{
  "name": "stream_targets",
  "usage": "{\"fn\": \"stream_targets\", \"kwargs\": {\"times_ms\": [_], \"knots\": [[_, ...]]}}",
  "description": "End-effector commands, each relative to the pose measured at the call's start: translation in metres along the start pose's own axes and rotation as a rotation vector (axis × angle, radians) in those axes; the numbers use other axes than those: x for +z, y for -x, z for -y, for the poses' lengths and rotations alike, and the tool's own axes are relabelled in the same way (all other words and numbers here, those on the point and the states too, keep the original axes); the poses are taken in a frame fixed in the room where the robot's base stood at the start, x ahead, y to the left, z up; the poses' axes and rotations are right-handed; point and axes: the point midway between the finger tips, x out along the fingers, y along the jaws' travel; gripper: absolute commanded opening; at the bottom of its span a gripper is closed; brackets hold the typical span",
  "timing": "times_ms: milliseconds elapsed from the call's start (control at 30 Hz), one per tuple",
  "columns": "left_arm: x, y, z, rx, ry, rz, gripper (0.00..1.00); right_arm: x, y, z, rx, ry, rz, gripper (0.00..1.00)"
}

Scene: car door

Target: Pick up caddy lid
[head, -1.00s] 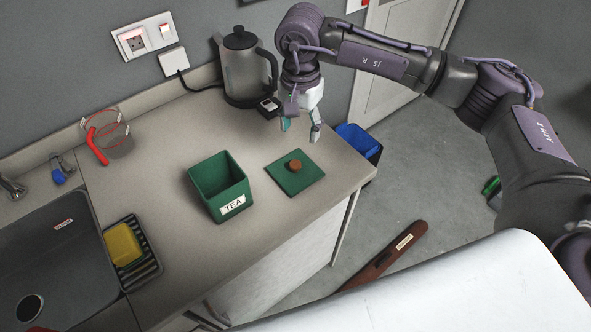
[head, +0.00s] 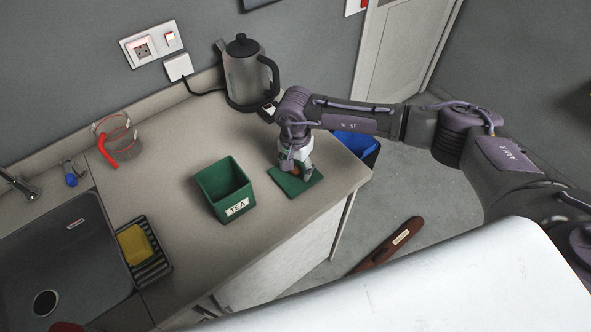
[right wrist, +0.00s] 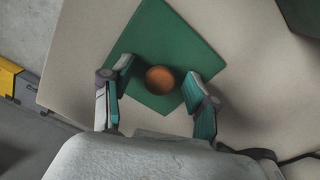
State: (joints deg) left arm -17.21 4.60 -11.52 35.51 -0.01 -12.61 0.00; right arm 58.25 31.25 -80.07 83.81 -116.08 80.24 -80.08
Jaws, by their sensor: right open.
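The green square caddy lid (head: 312,184) lies flat on the counter. Its round brown knob shows in the right wrist view (right wrist: 160,80); in the head view it is largely hidden by the gripper. My right gripper (head: 295,171) is low over the lid. In the right wrist view its open fingers (right wrist: 158,92) stand on either side of the knob with gaps, not touching it. The open green caddy marked TEA (head: 224,190) stands to the left of the lid. My left gripper is not in view.
A kettle (head: 247,75) stands behind, near the wall. A glass jug with red handle (head: 117,140), a sink (head: 55,250) and a rack with a yellow sponge (head: 133,244) are at left. The counter (head: 180,140) between is clear. A blue bin (head: 357,145) stands beyond its right end.

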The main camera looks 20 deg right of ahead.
Motion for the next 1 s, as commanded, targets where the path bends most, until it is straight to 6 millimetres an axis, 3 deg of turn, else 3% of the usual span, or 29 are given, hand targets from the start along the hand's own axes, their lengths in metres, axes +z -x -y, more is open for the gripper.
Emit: {"fn": "stream_targets", "kwargs": {"times_ms": [200,567,1000], "knots": [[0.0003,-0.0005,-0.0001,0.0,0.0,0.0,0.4,-0.0005,-0.0009,0.0001,-0.001,0.0,-0.001,0.58],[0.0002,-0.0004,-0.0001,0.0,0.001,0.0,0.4,-0.0006,-0.0004,0.0002,-0.001,-0.001,-0.001,0.0],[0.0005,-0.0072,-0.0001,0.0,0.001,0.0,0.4,-0.0016,0.008,0.001,-0.004,-0.001,-0.003,0.0]]}}
